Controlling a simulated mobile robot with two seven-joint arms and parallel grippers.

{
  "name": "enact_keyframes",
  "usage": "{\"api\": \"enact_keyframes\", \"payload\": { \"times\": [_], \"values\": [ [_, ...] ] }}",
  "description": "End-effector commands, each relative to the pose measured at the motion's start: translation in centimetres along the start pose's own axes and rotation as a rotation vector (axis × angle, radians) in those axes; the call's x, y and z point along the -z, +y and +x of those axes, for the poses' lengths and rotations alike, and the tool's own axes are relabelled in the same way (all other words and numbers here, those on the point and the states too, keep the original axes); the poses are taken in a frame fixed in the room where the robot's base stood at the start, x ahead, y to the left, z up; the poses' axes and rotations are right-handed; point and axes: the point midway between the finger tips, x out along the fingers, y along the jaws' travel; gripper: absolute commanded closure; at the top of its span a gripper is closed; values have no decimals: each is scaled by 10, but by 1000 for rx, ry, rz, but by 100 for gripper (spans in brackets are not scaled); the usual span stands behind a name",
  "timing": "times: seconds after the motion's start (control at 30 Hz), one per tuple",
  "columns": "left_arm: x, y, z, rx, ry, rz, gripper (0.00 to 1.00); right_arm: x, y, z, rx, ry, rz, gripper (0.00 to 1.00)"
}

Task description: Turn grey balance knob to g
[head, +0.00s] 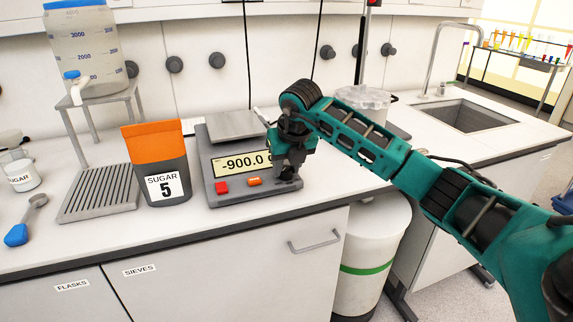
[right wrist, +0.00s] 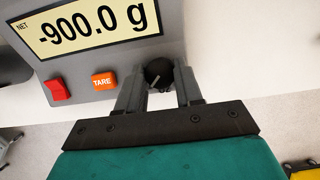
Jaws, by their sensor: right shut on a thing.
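The balance (head: 214,187) stands on the counter, and its display (head: 240,163) reads -900.0; the right wrist view (right wrist: 85,25) shows "NET -900.0 g". Its dark grey knob (right wrist: 158,72) has a light pointer line, which slants in the right wrist view. My right gripper (right wrist: 160,85) is shut on the knob, one finger on each side. In the head view my right gripper (head: 288,172) covers the knob and the display's right end. Any marks around the knob are hidden. My left gripper is not in view.
A red switch (right wrist: 57,90) and an orange TARE button (right wrist: 104,81) sit left of the knob. The sugar pouch (head: 158,160) stands close to the balance's left side. A drain tray (head: 98,192) and blue-handled spoon (head: 17,234) lie further left. The counter's front edge is close below the balance.

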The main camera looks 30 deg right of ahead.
Motion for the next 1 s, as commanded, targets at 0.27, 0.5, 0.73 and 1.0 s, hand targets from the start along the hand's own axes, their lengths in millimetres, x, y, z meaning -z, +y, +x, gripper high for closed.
{"api": "enact_keyframes", "payload": {
  "times": [0.27, 0.5, 0.73, 1.0],
  "values": [
    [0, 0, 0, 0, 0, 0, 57, 0, -1, 0, -4, -1, -10, 95],
    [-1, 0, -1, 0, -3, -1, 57, -1, -2, -1, -38, -1, -91, 95],
    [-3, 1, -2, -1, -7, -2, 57, -2, -3, -1, -105, -2, -256, 95],
    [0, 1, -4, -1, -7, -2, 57, -2, -5, -1, -204, -2, -491, 95]
  ]
}}
